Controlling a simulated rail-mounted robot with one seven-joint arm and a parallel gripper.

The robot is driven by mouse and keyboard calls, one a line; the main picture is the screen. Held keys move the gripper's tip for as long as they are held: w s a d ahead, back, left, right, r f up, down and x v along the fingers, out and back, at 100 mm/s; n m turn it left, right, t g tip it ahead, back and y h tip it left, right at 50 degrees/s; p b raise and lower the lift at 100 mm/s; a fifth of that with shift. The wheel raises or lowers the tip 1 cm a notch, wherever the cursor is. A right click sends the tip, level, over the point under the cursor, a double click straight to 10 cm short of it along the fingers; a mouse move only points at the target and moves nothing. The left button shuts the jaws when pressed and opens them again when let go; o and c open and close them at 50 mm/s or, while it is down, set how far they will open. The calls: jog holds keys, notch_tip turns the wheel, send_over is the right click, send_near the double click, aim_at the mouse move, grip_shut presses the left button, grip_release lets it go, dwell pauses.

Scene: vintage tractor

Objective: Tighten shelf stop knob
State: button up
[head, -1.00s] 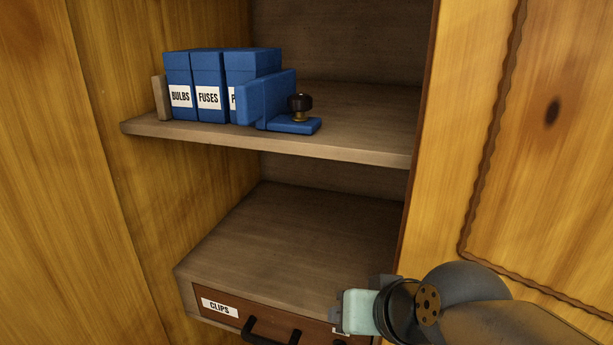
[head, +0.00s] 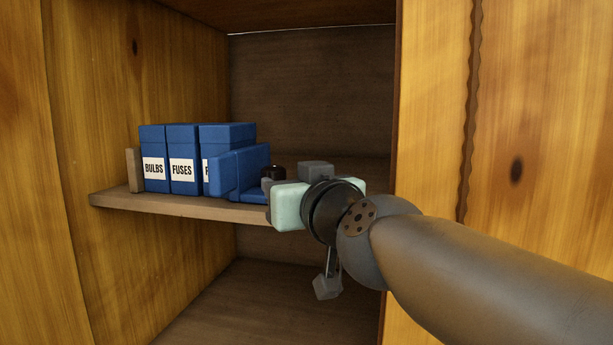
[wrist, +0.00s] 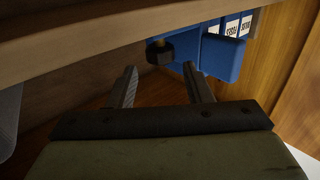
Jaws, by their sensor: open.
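The dark stop knob (head: 273,174) stands on the foot of the blue shelf stop (head: 241,171), on the wooden shelf. In the head view my gripper (head: 291,180) is just right of the knob and hides part of the stop's foot. In the wrist view the knob (wrist: 160,52) lies ahead of my open, empty gripper (wrist: 158,78), roughly in line with the space between its fingers. The fingers do not appear to touch it. The upright plate of the blue stop (wrist: 221,57) is right of the knob there.
Blue boxes labelled BULBS (head: 153,160) and FUSES (head: 182,160) and a third box stand left of the stop. A wooden block (head: 134,170) is at their left end. The shelf (head: 180,205) has a front edge below the boxes. The cabinet's right frame (head: 425,120) is close to my arm.

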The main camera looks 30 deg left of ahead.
aim_at(278, 177)
jog(key=b+x, duration=0.1)
jog(key=x, duration=0.7)
jog(key=shift+c, duration=0.4)
